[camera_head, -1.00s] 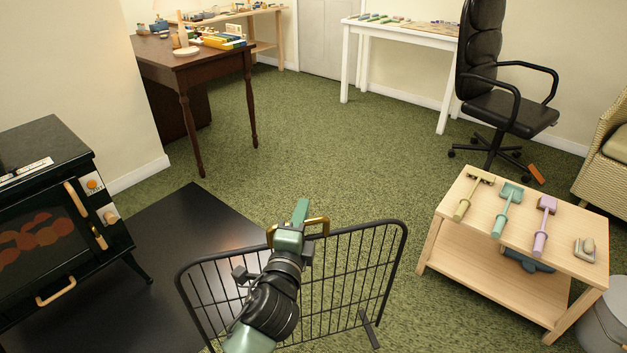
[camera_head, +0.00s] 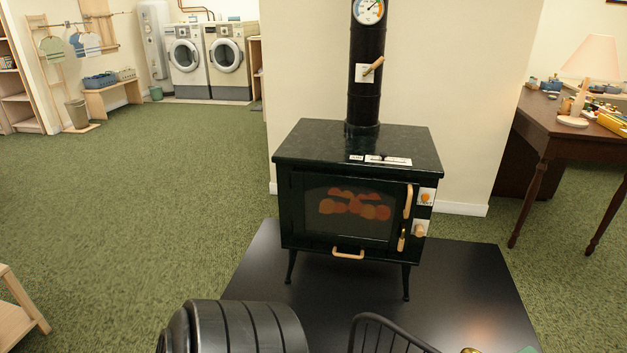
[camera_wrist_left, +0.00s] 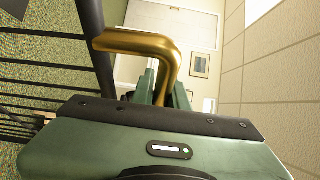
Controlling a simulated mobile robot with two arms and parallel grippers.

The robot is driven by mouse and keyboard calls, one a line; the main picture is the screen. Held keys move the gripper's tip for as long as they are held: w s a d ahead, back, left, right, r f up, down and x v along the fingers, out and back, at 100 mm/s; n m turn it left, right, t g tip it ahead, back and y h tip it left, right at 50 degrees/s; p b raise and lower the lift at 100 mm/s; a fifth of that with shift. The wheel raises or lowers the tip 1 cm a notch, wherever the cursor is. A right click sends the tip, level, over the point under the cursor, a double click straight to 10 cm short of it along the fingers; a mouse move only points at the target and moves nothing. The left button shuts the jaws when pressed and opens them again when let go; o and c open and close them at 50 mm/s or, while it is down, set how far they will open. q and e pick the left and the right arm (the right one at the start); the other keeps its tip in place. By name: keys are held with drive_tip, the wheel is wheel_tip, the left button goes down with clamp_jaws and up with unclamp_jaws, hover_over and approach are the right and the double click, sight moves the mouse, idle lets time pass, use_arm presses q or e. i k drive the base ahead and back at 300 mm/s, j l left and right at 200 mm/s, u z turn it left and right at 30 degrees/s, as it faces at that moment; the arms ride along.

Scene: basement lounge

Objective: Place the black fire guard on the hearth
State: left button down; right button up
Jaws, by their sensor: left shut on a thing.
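The black fire guard (camera_head: 379,322) shows only as a curved top corner with a few bars at the bottom edge of the head view, in front of the hearth. The rest is cut off, so I cannot tell what its feet touch. The hearth (camera_head: 470,285) is a flat black plate on the carpet, under the black stove (camera_head: 345,215). My left gripper (camera_wrist_left: 163,88) is shut on the guard's brass handle (camera_wrist_left: 140,42) in the left wrist view, with black bars at the left.
The stove stands on legs on the hearth's back part; the front part seen is bare. A dark wooden desk (camera_head: 545,135) with a lamp (camera_head: 590,65) stands at right. Green carpet (camera_head: 170,180) is open at left. A pale wooden piece (camera_head: 15,315) is at the left edge.

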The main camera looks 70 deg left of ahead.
sight(327, 324)
drive_tip(key=j+u, duration=0.8)
drive_tip(key=i+j, duration=0.1)
drive_tip(key=j, duration=0.55)
drive_tip(key=i+j, duration=0.15)
drive_tip(key=j, duration=0.2)
